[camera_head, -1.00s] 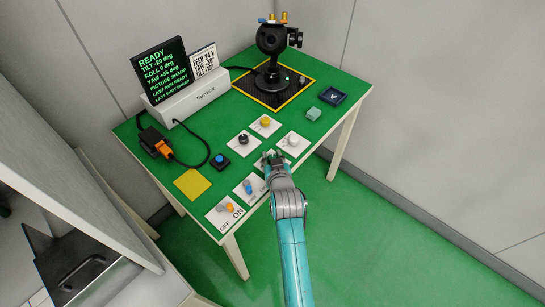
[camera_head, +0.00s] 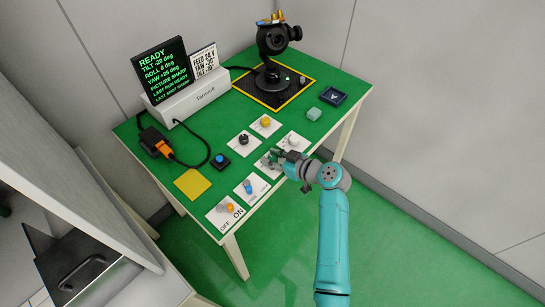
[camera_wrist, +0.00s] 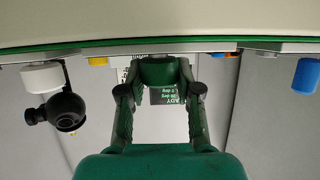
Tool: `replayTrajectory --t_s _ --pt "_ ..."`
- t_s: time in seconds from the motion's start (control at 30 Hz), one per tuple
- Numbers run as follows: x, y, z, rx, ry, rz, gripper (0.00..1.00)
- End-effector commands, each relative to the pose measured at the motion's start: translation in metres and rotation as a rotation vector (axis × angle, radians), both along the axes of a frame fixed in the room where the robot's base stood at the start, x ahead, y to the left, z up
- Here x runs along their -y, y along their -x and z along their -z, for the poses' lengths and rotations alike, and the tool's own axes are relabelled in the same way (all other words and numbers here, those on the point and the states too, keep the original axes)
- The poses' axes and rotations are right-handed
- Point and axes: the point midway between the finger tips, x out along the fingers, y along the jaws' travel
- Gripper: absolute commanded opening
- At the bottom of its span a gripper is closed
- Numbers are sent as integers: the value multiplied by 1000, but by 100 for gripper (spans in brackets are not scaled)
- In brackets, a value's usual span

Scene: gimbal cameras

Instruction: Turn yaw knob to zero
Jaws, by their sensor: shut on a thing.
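My gripper (camera_head: 271,158) is shut on a green knob (camera_wrist: 158,70) on a white plate (camera_head: 262,169) near the table's front right edge. The wrist view, upside down, shows both fingers around the knob; in the head view the fingers largely hide it. The knob's plate label is too small to read. The black screen (camera_head: 163,73) shows READY and a yaw line that looks like +25 deg. The black gimbal camera (camera_head: 272,40) stands on a dark mat (camera_head: 253,92) at the back and faces right.
Around my gripper are a white knob (camera_head: 292,141), a black knob (camera_head: 243,139), a yellow knob (camera_head: 265,121) and a blue knob (camera_head: 249,187). Open floor is at the right.

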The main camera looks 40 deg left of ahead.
Motion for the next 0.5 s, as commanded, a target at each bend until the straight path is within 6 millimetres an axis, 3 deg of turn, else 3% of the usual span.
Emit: replayTrajectory --t_s 0.5 --pt "0 0 0 0 2 -154 0"
